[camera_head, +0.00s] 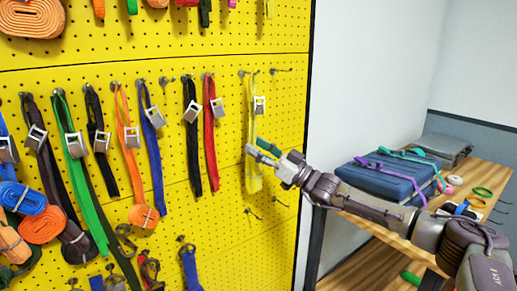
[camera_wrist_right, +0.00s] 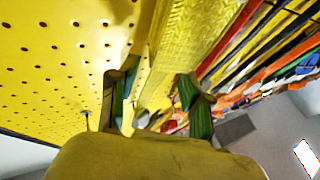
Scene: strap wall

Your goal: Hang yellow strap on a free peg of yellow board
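The yellow strap (camera_head: 253,130) with a metal buckle (camera_head: 260,104) hangs long down the right part of the yellow board (camera_head: 222,120); its top is at a peg (camera_head: 243,74). My right gripper (camera_head: 254,153) is beside the strap's lower half, close to the board. In the right wrist view its green-padded fingers (camera_wrist_right: 158,103) stand apart, with the strap (camera_wrist_right: 190,40) running beyond and between them; I cannot tell whether they touch it. A bare peg (camera_head: 280,71) is right of the strap's top. My left gripper is not in view.
Red (camera_head: 212,130), black, blue, orange and green straps hang in a row to the left. Bare pegs (camera_head: 252,213) show lower right. A wooden shelf (camera_head: 385,225) with folded blue cloth (camera_head: 385,180) and rolls stands right of the board.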

